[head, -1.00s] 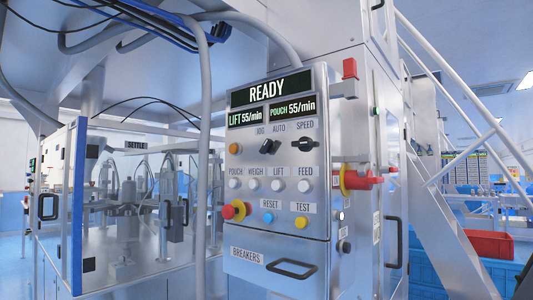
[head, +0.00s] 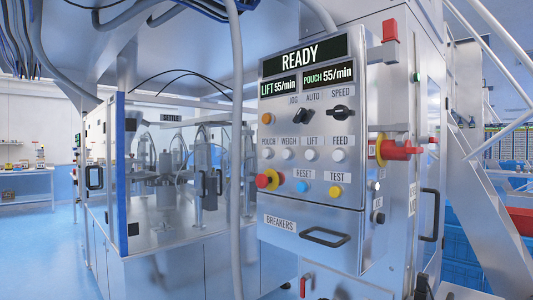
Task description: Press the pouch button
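The control panel (head: 315,125) faces me right of centre in the head view. The white pouch button (head: 267,154) is at the left end of a row of white buttons, under its POUCH label (head: 267,140). The display (head: 301,57) reads READY, and the smaller displays below it read LIFT 55/min (head: 279,87) and POUCH 55/min (head: 328,75). I cannot see whether the pouch button is pressed in. My gripper is not in view.
A grey conduit (head: 237,150) runs down just left of the panel. A glazed machine enclosure (head: 165,185) stands at left. Open blue floor (head: 45,260) lies far left, and stairs (head: 490,220) rise at right.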

